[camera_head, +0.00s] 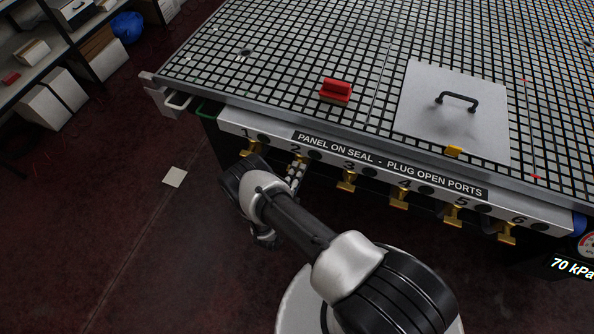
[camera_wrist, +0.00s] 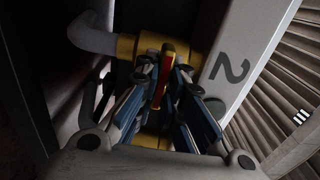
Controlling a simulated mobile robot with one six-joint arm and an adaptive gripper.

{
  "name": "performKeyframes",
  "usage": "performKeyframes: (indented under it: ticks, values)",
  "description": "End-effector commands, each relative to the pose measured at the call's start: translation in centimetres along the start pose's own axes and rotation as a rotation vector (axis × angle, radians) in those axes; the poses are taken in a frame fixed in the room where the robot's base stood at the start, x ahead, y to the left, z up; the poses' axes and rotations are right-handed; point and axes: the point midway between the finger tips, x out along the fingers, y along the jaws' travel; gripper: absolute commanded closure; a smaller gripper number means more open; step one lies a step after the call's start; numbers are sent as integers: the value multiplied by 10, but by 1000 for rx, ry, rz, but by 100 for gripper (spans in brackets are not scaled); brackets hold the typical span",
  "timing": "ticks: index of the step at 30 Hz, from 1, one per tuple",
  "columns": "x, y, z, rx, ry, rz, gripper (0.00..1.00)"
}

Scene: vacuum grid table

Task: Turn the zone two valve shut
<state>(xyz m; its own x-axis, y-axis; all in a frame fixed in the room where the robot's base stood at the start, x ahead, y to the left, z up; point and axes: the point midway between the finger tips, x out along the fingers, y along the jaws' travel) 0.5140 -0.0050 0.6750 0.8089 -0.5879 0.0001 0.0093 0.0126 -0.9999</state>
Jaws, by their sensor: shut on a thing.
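The zone two valve is a yellow fitting below the number 2 on the table's front rail. In the head view only a small yellow part of the valve (camera_head: 303,158) shows past my gripper (camera_head: 294,174). In the wrist view the yellow valve body (camera_wrist: 149,45) sits beside the "2" label (camera_wrist: 230,66), with a grey pipe at its left. My gripper (camera_wrist: 166,78) is shut on the valve's handle (camera_wrist: 168,60), which shows a red strip between the blue-grey finger pads. The fingers hide much of the handle.
Yellow valves for zones three (camera_head: 347,180), four (camera_head: 399,197), five (camera_head: 454,214) and six (camera_head: 506,232) hang along the rail to the right. The grid table (camera_head: 290,55) carries a red block (camera_head: 336,88) and a grey panel (camera_head: 425,105) with a black handle. A gauge (camera_head: 588,245) reads 70 kPa.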

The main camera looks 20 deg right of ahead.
Motion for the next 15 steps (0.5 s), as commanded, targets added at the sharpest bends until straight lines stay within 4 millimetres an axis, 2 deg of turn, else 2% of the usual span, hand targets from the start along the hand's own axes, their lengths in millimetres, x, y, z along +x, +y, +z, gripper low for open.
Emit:
performKeyframes:
  ticks: [4,5,13,15]
  values:
    - [0,1,0,1,-1,2,100]
    - [0,1,0,1,-1,2,89]
    - [0,0,0,0,-1,1,71]
    - [0,0,0,0,0,1,70]
